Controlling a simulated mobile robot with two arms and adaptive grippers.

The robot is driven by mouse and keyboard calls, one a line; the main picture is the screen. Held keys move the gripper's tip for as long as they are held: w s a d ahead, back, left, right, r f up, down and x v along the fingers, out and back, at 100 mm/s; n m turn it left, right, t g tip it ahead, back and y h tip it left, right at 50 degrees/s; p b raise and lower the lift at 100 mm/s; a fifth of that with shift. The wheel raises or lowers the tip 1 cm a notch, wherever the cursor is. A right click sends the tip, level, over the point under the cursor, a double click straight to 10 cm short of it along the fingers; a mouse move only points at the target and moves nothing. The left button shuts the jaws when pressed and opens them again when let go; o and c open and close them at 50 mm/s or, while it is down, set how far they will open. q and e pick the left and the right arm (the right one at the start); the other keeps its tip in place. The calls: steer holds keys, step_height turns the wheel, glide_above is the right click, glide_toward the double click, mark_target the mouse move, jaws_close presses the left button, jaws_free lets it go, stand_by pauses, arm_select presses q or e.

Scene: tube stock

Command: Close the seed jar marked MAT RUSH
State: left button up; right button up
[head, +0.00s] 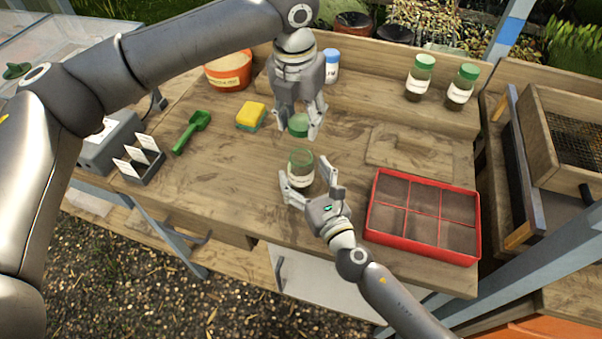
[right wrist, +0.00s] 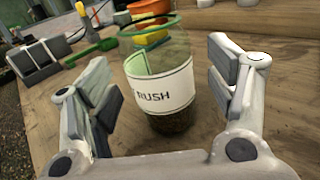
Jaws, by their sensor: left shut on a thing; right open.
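The seed jar (head: 301,168) stands upright on the wooden bench, without its lid. Its white label in the right wrist view (right wrist: 165,92) shows the word RUSH, and dark seeds lie at its bottom. My left gripper (head: 299,127) is shut on a green lid (head: 298,121) and holds it above and slightly behind the jar, apart from it. My right gripper (head: 312,188) is open, with its fingers on either side of the jar. In the right wrist view the open fingers (right wrist: 160,95) stand clear of the glass on both sides.
A red seed tray (head: 424,259) sits to the right. Two green-lidded jars (head: 415,88) (head: 459,95) and a white bottle with a blue cap (head: 332,72) stand behind. A yellow sponge (head: 251,114), green scoop (head: 187,136) and orange pot (head: 229,78) are to the left.

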mark_target(301, 151)
steer(key=shift+w+a, duration=0.2)
steer(key=shift+w, duration=0.15)
steer(key=c, duration=1.5)
arm_select(q)
steer(key=shift+f, duration=2.5)
steer(key=shift+f, duration=0.9)
steer(key=shift+f, duration=0.5)
arm_select(e)
jaws_close()
arm_select(q)
steer(key=m, duration=0.6)
steer(key=shift+g+h, duration=0.3)
